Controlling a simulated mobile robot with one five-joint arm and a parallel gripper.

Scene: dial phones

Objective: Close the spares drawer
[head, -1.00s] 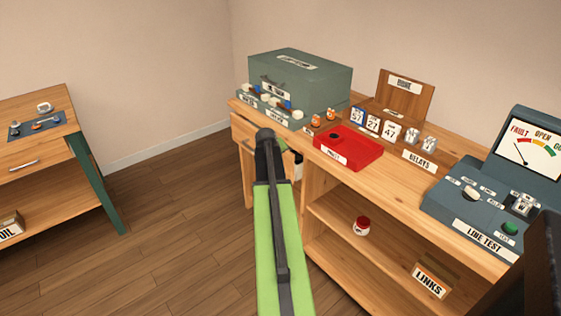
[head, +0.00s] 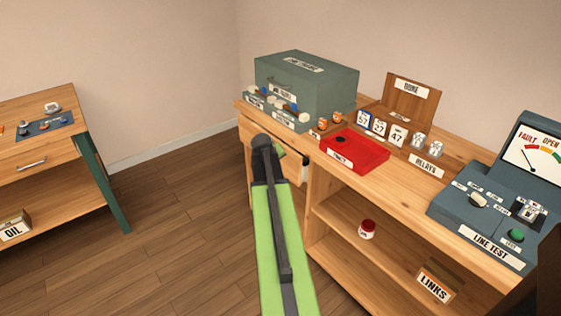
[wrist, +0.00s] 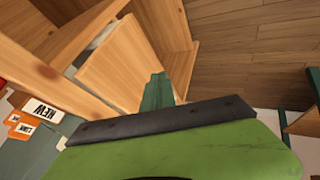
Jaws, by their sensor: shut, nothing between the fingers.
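A light wooden drawer front (head: 292,162) sits under the left end of the workbench top, partly hidden behind my arm in the head view. In the wrist view the drawer front (wrist: 130,65) stands a little out from the bench frame, with a narrow gap showing a pale inside. I cannot read any label naming it the spares drawer. My gripper (head: 281,151) is at the drawer front in the head view. Its green fingers (wrist: 157,92) are shut and empty beside the lower edge of the drawer front; I cannot tell whether they touch it.
A grey-green cabinet (head: 325,88), a red tray (head: 356,150) and a line test unit (head: 483,222) stand on the bench. The shelf below holds a red-lidded jar (head: 367,229) and a links box (head: 437,281). Another table (head: 50,140) is at left; floor between is clear.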

